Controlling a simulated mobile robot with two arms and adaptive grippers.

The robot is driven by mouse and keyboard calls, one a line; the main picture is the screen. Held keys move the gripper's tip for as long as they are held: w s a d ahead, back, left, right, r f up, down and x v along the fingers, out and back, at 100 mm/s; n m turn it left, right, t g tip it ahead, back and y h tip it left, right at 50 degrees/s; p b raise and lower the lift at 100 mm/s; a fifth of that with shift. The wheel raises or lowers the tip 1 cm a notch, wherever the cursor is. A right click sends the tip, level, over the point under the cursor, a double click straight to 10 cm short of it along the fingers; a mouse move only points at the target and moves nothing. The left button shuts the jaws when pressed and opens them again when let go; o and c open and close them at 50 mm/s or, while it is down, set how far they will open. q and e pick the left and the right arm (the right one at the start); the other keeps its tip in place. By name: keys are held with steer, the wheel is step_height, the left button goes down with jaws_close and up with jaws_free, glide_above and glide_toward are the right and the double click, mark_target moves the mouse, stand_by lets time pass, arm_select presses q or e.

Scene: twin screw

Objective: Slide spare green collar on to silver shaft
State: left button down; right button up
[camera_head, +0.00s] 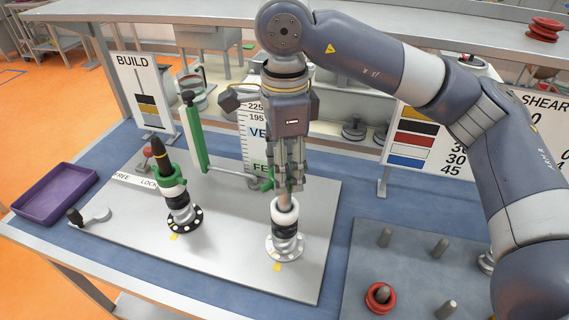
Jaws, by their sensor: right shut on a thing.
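The silver shaft (285,203) stands upright on a flanged base in the right part of the grey plate, with a white collar and black collars around its lower part. My right gripper (288,186) points down directly over it, with its fingers around the shaft's upper end. It is shut on the green collar (266,181), which is mostly hidden by the fingers; only green at their left side shows. I cannot tell how far the collar is around the shaft. My left gripper is out of view.
A dark-tipped shaft (160,157) with green, white and black collars stands on the left. A green upright (193,135) rises between the shafts. A purple tray (55,196) lies far left. A pegboard (360,250) with a red ring (371,299) lies right.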

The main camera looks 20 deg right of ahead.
step_height(320, 180, down, 6)
steer(key=b, duration=0.5)
steer(key=shift+f, duration=0.15)
stand_by(0.4)
steer(key=o, duration=1.3)
steer(key=shift+c, duration=0.2)
step_height(320, 180, up, 12)
steer(key=shift+r, duration=0.1)
